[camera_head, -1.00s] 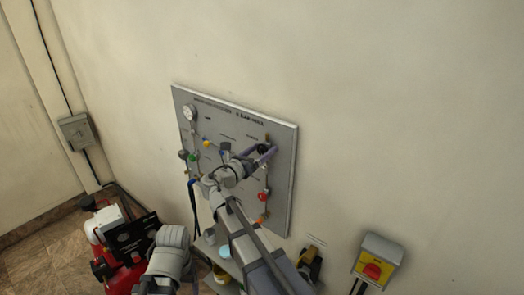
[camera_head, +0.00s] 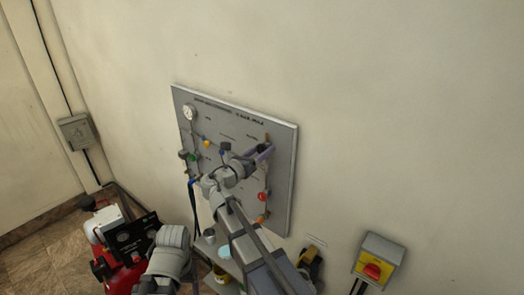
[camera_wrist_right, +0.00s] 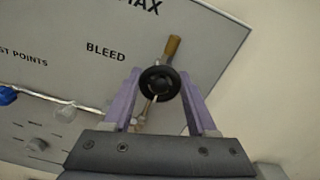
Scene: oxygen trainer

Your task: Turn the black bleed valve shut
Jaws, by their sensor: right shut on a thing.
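The black bleed valve (camera_wrist_right: 160,84) is a round knob on the grey panel (camera_wrist_right: 215,50), right of the printed word BLEED in the right wrist view. My right gripper (camera_wrist_right: 161,88) has its two purple fingers on either side of the knob and is shut on it. In the head view my right gripper (camera_head: 262,153) reaches the panel's upper right part, and the knob is mostly hidden by the fingers there. Of my left arm only a grey part shows at the lower left; its gripper cannot be seen.
The panel (camera_head: 215,112) carries a gauge (camera_head: 190,112), a red knob (camera_head: 262,196) and several coloured fittings. A red machine (camera_head: 122,275) stands on the floor at lower left. A yellow box with a red knob (camera_head: 372,271) is on the wall at lower right.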

